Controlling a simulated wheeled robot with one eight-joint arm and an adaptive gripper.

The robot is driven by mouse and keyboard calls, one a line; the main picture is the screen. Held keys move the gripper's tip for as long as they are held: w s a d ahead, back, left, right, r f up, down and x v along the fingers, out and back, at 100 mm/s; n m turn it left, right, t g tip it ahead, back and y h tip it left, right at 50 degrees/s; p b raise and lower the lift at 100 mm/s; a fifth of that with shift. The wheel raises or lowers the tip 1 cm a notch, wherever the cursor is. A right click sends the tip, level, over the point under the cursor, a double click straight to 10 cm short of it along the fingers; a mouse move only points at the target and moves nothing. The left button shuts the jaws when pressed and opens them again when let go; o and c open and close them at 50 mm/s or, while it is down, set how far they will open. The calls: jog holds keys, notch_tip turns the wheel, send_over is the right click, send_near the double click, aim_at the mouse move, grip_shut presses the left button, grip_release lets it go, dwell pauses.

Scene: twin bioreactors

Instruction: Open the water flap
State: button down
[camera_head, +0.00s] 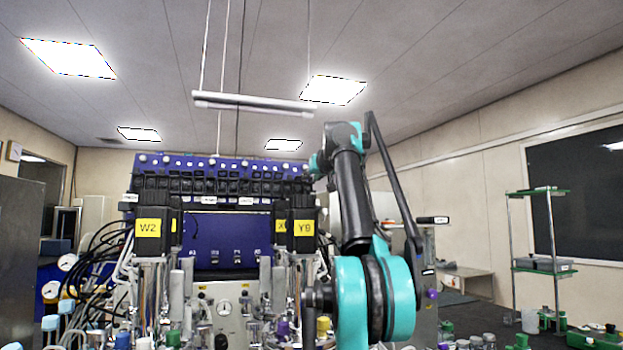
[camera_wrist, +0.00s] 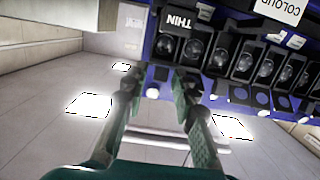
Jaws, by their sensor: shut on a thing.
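A blue-purple panel with a row of round knobs (camera_head: 215,166) runs along the top of the bioreactor unit. It shows upside down in the wrist view, with black sockets beside it and a label reading "THIN" (camera_wrist: 178,21). My gripper (camera_wrist: 156,84) is at the panel's end, its two fingers on either side of a small pale knob (camera_wrist: 153,92). The fingers are shut on this knob, though the contact is partly hidden. In the head view my gripper reaches the panel's right end and is mostly hidden. I cannot tell which part is the water flap.
Yellow labels "W2" (camera_head: 148,228) and "Y9" (camera_head: 304,228) mark black blocks on the unit's front. Black cables (camera_head: 98,245) hang at left. A hanging bar (camera_head: 255,103) is above the panel. A shelf rack (camera_head: 541,267) stands at right.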

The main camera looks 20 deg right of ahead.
jog(key=c, duration=1.5)
grip_release()
jog(key=shift+c, duration=0.2)
jog(key=s+r, duration=0.1)
jog(key=s, duration=1.1)
jog(key=shift+r, duration=0.4)
